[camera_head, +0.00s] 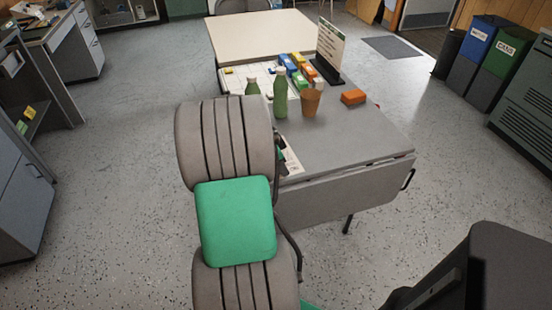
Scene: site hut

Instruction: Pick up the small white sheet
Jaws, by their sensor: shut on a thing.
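The small white sheet (292,161) shows as a narrow pale strip with dark marks at the left edge of the grey table (350,142). Part of it is hidden behind my arm. My gripper (281,150) shows only as a dark part at the sheet's left side, mostly hidden by my grey and green arm. It is shut on the sheet. I cannot tell whether the sheet is clear of the tabletop.
Two green bottles (280,93) (252,87), an orange-brown cup (311,101), an orange block (353,97), several coloured boxes (299,77) and a standing sign (329,50) are beyond the sheet. Bins (497,62) stand at right. A dark object (490,270) fills the lower right.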

